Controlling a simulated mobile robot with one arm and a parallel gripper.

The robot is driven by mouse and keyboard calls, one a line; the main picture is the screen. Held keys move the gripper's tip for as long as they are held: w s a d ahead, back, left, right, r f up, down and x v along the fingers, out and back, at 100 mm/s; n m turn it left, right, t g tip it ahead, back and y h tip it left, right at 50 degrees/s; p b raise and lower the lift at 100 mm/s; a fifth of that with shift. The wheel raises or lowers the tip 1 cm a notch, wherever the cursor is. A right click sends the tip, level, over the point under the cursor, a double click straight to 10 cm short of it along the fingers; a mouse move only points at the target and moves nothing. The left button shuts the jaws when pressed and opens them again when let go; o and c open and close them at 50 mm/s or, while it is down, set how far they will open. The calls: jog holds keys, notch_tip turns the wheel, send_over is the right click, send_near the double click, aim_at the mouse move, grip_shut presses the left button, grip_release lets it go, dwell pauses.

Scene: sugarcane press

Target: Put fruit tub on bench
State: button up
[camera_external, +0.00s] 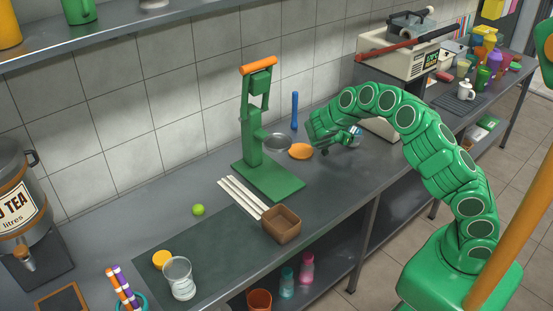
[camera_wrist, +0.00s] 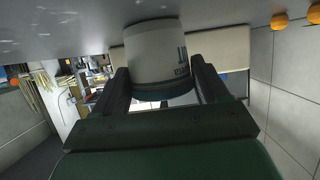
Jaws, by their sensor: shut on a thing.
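The fruit tub (camera_wrist: 157,48) is white with dark lettering and a dark blue-green band, and fills the upper middle of the wrist view. My gripper (camera_wrist: 160,78) has a dark finger on each side of it and is shut on it. In the external view my gripper (camera_external: 345,138) is low over the bench (camera_external: 335,185), right of the green press. Only a small pale part of the tub (camera_external: 358,131) shows there behind the fingers. The bench surface is at the top of the wrist view, close to the tub; I cannot tell whether they touch.
White canes (camera_external: 243,196), a brown box (camera_external: 281,225) and a glass (camera_external: 179,278) are nearer the front. A cream machine (camera_external: 398,55) stands behind right.

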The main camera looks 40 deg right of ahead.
jog(key=o, duration=1.2)
jog(key=shift+a+r, duration=0.2)
jog(key=v, duration=0.5)
notch_tip(320, 180, up, 7)
jog(key=shift+d, duration=0.2)
jog(key=shift+f, duration=0.15)
